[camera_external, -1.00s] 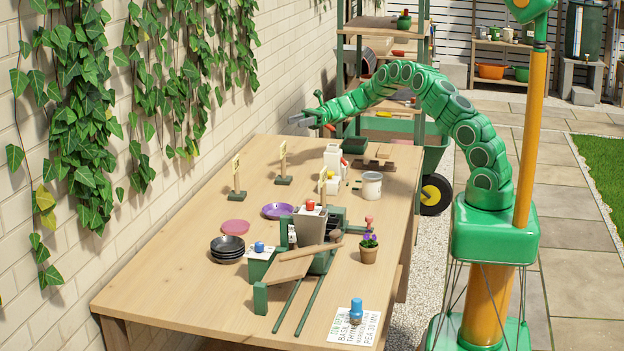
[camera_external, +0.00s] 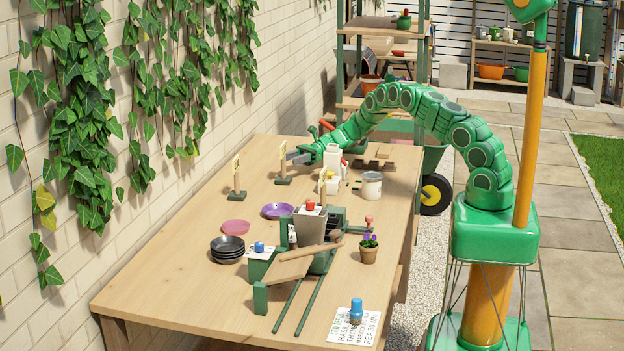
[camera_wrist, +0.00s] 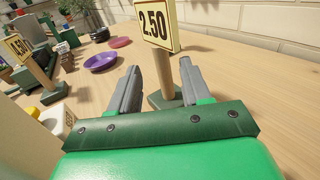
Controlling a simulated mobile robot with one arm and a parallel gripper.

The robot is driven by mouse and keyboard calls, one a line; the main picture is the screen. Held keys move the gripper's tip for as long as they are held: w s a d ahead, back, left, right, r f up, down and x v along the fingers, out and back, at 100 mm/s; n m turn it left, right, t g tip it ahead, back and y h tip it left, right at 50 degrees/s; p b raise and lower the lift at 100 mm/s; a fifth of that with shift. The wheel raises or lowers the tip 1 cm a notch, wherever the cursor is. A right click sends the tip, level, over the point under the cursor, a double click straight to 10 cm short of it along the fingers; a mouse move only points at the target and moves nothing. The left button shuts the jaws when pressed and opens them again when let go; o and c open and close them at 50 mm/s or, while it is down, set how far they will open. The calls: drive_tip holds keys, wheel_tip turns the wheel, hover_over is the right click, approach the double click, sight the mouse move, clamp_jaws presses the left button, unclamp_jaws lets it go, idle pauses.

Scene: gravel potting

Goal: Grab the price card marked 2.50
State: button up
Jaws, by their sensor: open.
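The fingers are apart and hold nothing. The card shows above the fingertips; contact cannot be told.
Another price card (camera_wrist: 19,46) stands left in the wrist view, its number reading 4.50 or similar. Another sign (camera_external: 236,170) stands nearer the wall. A purple saucer (camera_external: 277,211) and a pink saucer (camera_external: 235,227) lie nearer. A white bottle (camera_external: 333,160) stands beside my gripper.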

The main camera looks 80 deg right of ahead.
sight(284, 177)
drive_tip(key=shift+x, duration=2.5)
drive_tip(key=shift+w, duration=0.1)
clamp_jaws()
drive_tip(key=shift+d, duration=0.1)
